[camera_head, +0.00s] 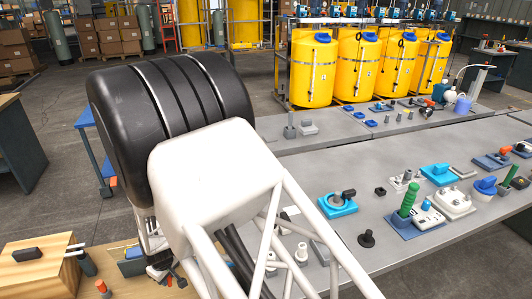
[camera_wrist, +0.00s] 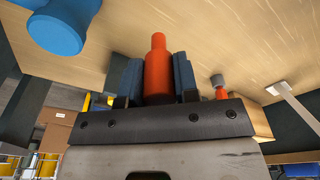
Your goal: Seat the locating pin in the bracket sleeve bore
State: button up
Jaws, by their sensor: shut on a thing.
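My gripper (camera_wrist: 158,78) is shut on an orange-red stepped pin (camera_wrist: 158,70), held between its two dark blue fingers with the narrow end pointing away from the palm. I take this to be the locating pin. In the head view my gripper (camera_head: 158,268) is low at the left, beside the wooden bench, and largely covered by my own arm; the pin cannot be made out clearly there. I cannot identify the bracket sleeve or its bore for sure in either view.
The wooden bench top (camera_wrist: 225,30) fills much of the wrist view. On it are a blue round part (camera_wrist: 58,32), a small grey-topped orange part (camera_wrist: 219,86) and a pale bar (camera_wrist: 292,98). The grey bench (camera_head: 400,242) at right holds many fittings. Yellow tanks (camera_head: 313,70) stand behind.

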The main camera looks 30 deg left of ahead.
jog(key=w+r+m, duration=0.2)
jog(key=w+r, duration=0.3)
jog(key=w, duration=0.8)
jog(key=w+d+r+m, duration=0.1)
jog(key=w+r, duration=0.5)
jog(key=w, duration=0.7)
jog(key=w+r+m, duration=0.3)
jog(key=w+r, duration=0.3)
jog(key=w, duration=0.8)
jog(key=shift+d+r+m+t, duration=0.2)
jog(key=shift+d+m+t, duration=0.05)
jog(key=shift+m+t, duration=0.15)
jog(key=w+d+r+m, duration=0.1)
jog(key=w+d+m, duration=0.1)
jog(key=w+d, duration=0.95)
jog(key=w+d+r+m+h, duration=0.1)
jog(key=w+d+m, duration=0.2)
jog(key=w+d, duration=0.9)
jog(key=w+d+r+m, duration=0.15)
jog(key=w+d, duration=0.55)
jog(key=d, duration=1)
jog(key=w+d+f+m, duration=0.1)
jog(key=w+d+m, duration=0.1)
jog(key=d, duration=1.4)
jog(key=w+d+f+m, duration=0.1)
jog(key=w+d+m, duration=0.1)
jog(key=d, duration=1.5)
jog(key=shift+w+m+t, duration=0.3)
jog(key=shift+w+m, duration=0.05)
jog(key=shift+w, duration=0.4)
